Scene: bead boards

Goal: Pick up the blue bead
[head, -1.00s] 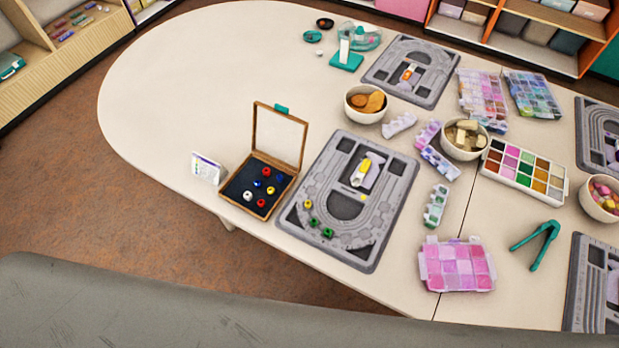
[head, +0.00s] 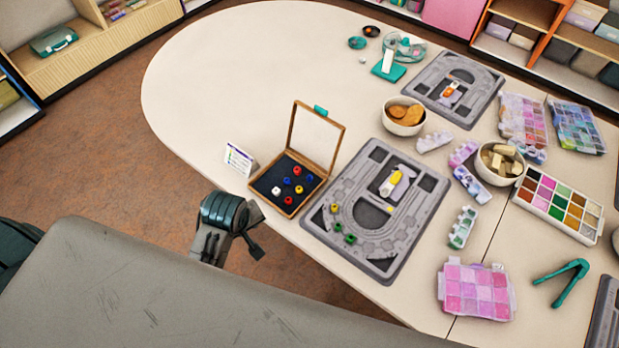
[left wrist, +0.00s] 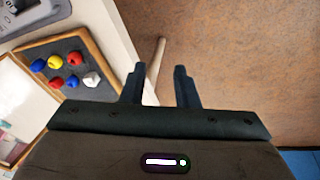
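Blue beads (head: 287,181) sit among red and white beads on the dark lining of an open wooden box (head: 308,205). The box stands near the table's front edge, its clear lid raised at the back. In the left wrist view, a blue bead (left wrist: 38,65) shows at the left, near yellow and red beads and a white one. My left gripper (head: 232,246) is off the table's edge, in front and left of the box, apart from the beads. In the left wrist view its fingers (left wrist: 158,82) are spread and empty, over floor. My right gripper is not in view.
A small printed card (head: 238,160) stands left of the box. A grey bead board (head: 412,222) with several beads lies just right of it. Bowls (head: 402,118), trays and teal pliers (head: 566,284) fill the right side. The table's far left is bare.

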